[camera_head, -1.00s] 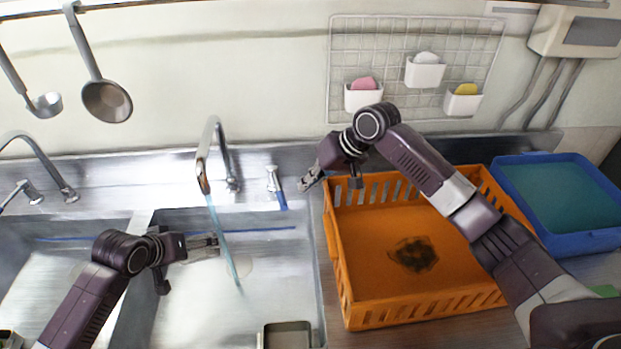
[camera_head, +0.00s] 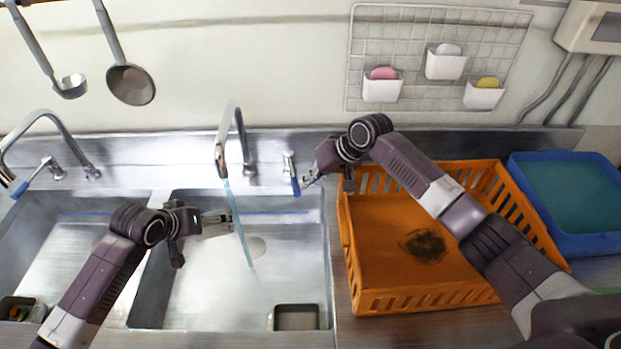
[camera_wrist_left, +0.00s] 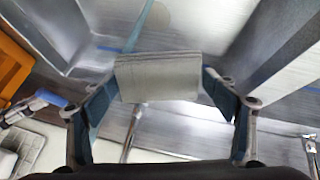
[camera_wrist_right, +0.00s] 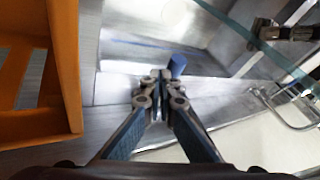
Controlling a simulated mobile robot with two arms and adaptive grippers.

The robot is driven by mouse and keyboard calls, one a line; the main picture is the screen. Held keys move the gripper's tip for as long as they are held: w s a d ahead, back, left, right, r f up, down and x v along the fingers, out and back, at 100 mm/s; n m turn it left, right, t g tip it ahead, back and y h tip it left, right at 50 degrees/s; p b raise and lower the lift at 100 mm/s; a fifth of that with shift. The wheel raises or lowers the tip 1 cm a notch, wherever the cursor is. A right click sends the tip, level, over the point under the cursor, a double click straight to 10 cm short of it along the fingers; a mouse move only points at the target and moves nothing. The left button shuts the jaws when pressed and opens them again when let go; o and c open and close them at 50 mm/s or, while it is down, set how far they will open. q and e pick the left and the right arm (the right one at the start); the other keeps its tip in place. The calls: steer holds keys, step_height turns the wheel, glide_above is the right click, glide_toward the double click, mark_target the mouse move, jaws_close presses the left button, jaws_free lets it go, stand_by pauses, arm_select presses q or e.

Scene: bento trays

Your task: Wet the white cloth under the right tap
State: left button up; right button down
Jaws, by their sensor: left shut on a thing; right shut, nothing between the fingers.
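The white cloth (camera_wrist_left: 158,80) is a flat pale piece held between the fingers of my left gripper (camera_head: 228,220), over the right basin. The right tap (camera_head: 222,155) runs a thin blue stream of water (camera_head: 240,228) just beside the left fingertips. In the left wrist view the stream (camera_wrist_left: 134,32) reaches the cloth's far edge; I cannot tell whether it touches. My right gripper (camera_head: 307,180) is shut and empty, close beside the tap's blue lever (camera_head: 295,186). In the right wrist view the lever (camera_wrist_right: 177,66) is right of the fingertips; contact is unclear.
An orange crate (camera_head: 362,300) stands right of the sink, under my right arm, with a blue tray (camera_head: 590,243) beyond it. A small metal container (camera_head: 297,317) is at the right basin's front. The left tap (camera_head: 45,125) stands over the left basin. Ladles (camera_head: 130,84) hang above.

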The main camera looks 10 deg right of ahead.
arm_select(q)
step_height(320, 180, up, 2)
steer(key=shift+r+p, duration=0.1)
steer(key=shift+p, duration=0.6)
arm_select(e)
steer(key=shift+s+a+r, duration=0.1)
steer(key=shift+a+r, duration=0.05)
steer(key=shift+a, duration=0.45)
steer(key=shift+s+a+r, duration=0.1)
steer(key=shift+a+r, duration=0.05)
steer(key=shift+a, duration=0.4)
arm_select(q)
steer(key=shift+s, duration=0.1)
arm_select(e)
steer(key=shift+a+f, duration=0.15)
steer(key=shift+a, duration=0.15)
steer(key=shift+d, duration=0.1)
